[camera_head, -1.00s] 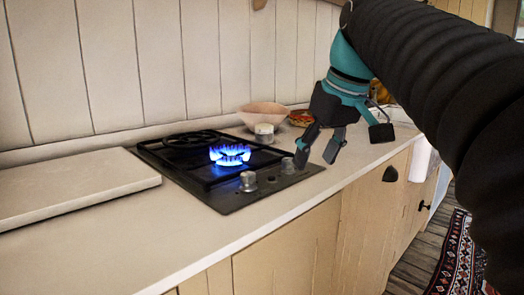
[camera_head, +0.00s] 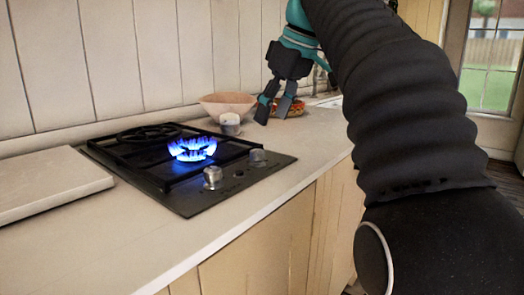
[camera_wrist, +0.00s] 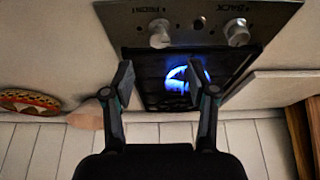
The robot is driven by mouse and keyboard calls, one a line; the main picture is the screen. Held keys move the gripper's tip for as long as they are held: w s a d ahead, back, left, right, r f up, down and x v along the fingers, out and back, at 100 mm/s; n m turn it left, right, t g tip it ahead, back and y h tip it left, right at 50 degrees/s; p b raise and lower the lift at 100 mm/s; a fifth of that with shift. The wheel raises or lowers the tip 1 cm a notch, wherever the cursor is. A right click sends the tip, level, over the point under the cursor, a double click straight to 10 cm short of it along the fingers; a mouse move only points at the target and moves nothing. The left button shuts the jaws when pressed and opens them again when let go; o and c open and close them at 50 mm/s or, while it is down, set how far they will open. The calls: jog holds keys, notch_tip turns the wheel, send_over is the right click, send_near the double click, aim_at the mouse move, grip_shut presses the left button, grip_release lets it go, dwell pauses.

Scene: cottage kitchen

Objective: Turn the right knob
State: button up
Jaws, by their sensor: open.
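The black gas hob (camera_head: 150,180) is set in the counter, with a blue flame (camera_head: 192,149) on one burner. Two silver knobs sit on its front strip: the right knob (camera_head: 257,157) and the left knob (camera_head: 213,177). My gripper (camera_head: 274,108) is open and empty, above the counter beyond the right knob and apart from it. In the wrist view the picture is turned round: the right knob (camera_wrist: 159,34) is at the left by the word FRONT, and the left knob (camera_wrist: 237,32) by BACK. The fingers (camera_wrist: 164,86) are spread below both, with the flame between them in the picture.
The counter's front strip (camera_head: 160,248) is clear.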

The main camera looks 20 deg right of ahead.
aim_at(259, 151)
jog(key=b+x, duration=0.2)
jog(key=x, duration=0.6)
jog(key=shift+f, duration=0.35)
jog(key=shift+w, duration=0.1)
grip_shut()
